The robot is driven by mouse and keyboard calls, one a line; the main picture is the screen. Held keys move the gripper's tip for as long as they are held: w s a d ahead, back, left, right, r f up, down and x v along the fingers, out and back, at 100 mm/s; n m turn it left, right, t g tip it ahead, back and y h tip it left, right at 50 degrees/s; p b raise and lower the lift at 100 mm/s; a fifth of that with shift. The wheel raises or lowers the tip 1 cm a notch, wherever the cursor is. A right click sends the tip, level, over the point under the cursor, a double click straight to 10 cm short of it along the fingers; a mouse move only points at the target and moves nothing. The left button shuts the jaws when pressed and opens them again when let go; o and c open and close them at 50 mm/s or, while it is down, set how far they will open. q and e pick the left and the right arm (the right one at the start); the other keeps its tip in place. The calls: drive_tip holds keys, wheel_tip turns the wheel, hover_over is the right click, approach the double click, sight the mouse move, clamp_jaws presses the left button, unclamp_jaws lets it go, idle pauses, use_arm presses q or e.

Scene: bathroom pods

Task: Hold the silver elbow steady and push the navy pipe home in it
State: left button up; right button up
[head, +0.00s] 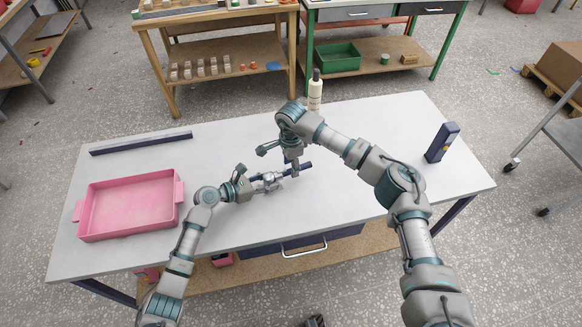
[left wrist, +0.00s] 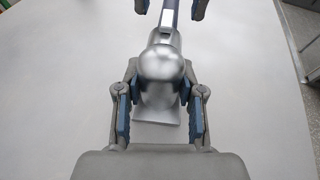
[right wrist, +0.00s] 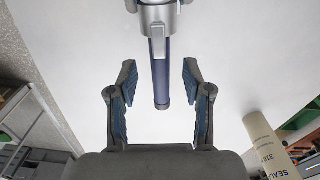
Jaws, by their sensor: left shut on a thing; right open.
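The silver elbow (head: 269,181) is near the middle of the white table. My left gripper (left wrist: 161,108) is shut on it, with one finger on each side of its rounded body in the left wrist view. The navy pipe (right wrist: 160,75) runs from the elbow's collar (right wrist: 156,16); its far end is free. How deep it sits in the collar is hidden. In the head view the pipe (head: 305,166) points right, away from the elbow. My right gripper (right wrist: 157,72) is open, with a finger on either side of the pipe and a gap on both sides.
A pink tray (head: 85,215) stands at the left, with a dark blue bar (head: 141,143) behind it. A dark blue upright object (head: 441,143) stands at the right. The table's front middle is clear.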

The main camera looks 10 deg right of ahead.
use_arm(q)
drive_tip(key=shift+f, duration=0.1)
use_arm(e)
wheel_tip(320, 180, up, 10)
idle(0.7)
use_arm(q)
drive_tip(key=o, duration=1)
drive_tip(key=shift+o, duration=0.2)
